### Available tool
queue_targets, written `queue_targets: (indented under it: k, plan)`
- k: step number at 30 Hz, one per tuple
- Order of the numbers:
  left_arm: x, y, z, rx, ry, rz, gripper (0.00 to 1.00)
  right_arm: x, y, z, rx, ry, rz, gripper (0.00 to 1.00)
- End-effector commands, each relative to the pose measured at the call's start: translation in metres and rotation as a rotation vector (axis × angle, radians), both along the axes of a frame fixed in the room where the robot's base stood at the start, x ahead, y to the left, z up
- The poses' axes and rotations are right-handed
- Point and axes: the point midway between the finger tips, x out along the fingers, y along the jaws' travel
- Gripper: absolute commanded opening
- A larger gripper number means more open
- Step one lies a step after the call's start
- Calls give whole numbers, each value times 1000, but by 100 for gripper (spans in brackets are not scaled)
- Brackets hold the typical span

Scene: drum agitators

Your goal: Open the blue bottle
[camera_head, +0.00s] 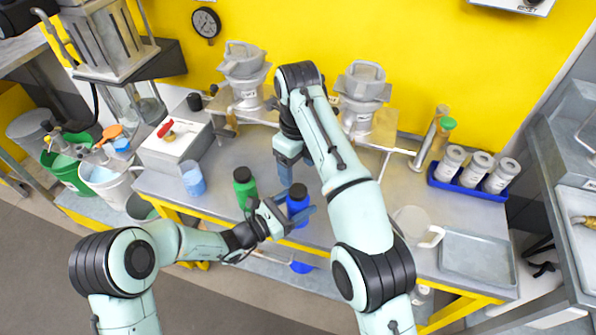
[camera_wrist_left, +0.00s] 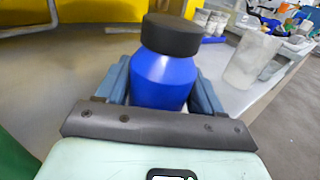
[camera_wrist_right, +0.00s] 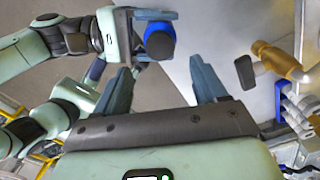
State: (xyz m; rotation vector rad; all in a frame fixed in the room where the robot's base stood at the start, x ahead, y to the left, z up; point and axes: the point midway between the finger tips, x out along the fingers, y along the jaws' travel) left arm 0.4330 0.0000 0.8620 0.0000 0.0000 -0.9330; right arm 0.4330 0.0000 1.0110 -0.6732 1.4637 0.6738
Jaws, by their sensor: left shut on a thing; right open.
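The blue bottle (camera_head: 297,204) has a black cap (camera_head: 298,190) on it. My left gripper (camera_head: 289,215) is shut on the bottle's body near the table's front edge. In the left wrist view the bottle (camera_wrist_left: 164,82) stands between the fingers, with its black cap (camera_wrist_left: 170,36) clear above them. My right gripper (camera_head: 291,165) is open and empty, above and behind the bottle in the head view. The right wrist view shows the cap (camera_wrist_right: 159,42) from above, beyond my open right fingertips (camera_wrist_right: 160,68) and apart from them.
A green bottle (camera_head: 244,187) stands just left of the blue one. A beaker of blue liquid (camera_head: 193,178) is farther left. A white jug (camera_head: 412,226) and a metal tray (camera_head: 475,257) are on the right. A blue rack (camera_head: 470,187) holds white jars. Agitators line the back.

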Motion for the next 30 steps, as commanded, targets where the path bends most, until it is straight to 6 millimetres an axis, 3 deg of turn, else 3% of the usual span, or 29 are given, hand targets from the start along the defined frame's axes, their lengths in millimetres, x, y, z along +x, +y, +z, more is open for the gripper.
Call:
queue_targets:
  k: [8, 18, 30]
  plan:
    - [0, 0, 0, 0, 0, 0, 0, -1, -1, -24, -1, 3, 0, 71]
    - [0, 0, 0, 0, 0, 0, 0, 0, -1, -69, -2, 1, 0, 71]
    - [0, 0, 0, 0, 0, 0, 0, 0, 0, -78, 0, 0, 1, 71]
